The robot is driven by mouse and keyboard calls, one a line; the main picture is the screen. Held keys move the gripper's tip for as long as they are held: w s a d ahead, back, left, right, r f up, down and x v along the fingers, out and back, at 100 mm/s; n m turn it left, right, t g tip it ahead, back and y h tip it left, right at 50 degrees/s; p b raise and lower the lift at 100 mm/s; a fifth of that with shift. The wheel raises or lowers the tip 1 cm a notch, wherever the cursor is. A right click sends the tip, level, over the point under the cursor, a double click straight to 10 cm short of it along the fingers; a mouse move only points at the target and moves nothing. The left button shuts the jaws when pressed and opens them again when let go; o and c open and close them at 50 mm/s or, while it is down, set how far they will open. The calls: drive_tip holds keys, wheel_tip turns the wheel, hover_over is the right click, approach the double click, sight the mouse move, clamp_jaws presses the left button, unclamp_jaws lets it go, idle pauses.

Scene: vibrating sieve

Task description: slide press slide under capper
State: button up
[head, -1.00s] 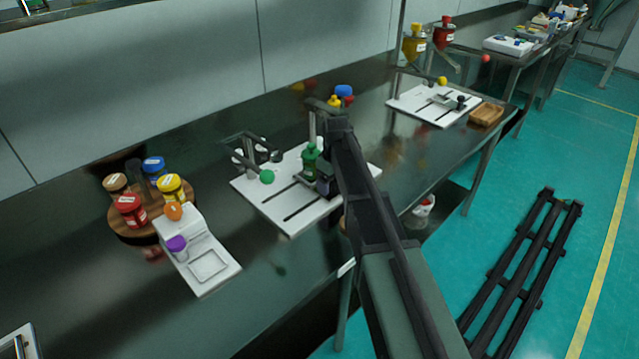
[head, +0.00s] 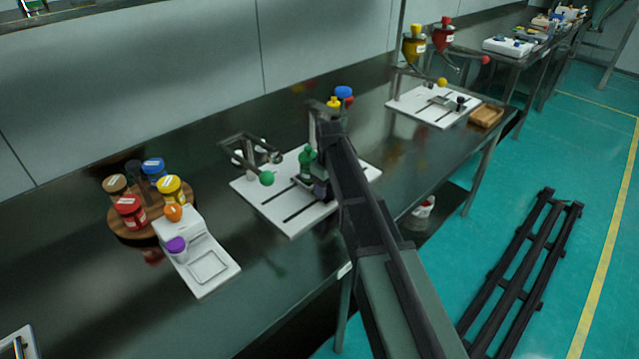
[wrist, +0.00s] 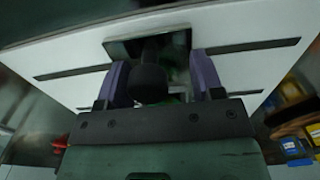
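The press slide (wrist: 120,48) is a small metal plate on the white slotted board (head: 292,228). A green container (head: 307,158) stands on it. In the wrist view a dark round knob (wrist: 149,82) on the slide lies between the two purple fingers of my gripper (wrist: 160,80). The fingers are spread, with a clear gap to the right of the knob. The head view shows the gripper (head: 321,188) low at the board, partly hidden by my arm. The capper (head: 250,152), a grey frame with a green ball, stands at the board's left back.
A white stand (head: 205,262) with a purple-lidded jar is at the left, beside a round wooden rack (head: 130,237) of jars. A second slotted board (head: 420,108) and a wooden tray (head: 486,116) are at the right. Yellow and blue items stand behind my arm.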

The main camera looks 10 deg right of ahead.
drive_tip(key=shift+s+a, duration=1)
drive_tip(key=shift+a, duration=0.65)
drive_tip(key=shift+s+a, duration=1)
drive_tip(key=shift+a, duration=0.65)
drive_tip(key=shift+s+a, duration=1)
drive_tip(key=shift+a, duration=0.65)
drive_tip(key=o, duration=0.8)
drive_tip(key=shift+c, duration=0.2)
drive_tip(key=shift+r, duration=0.1)
wheel_tip(320, 180, up, 9)
drive_tip(key=p, duration=0.9)
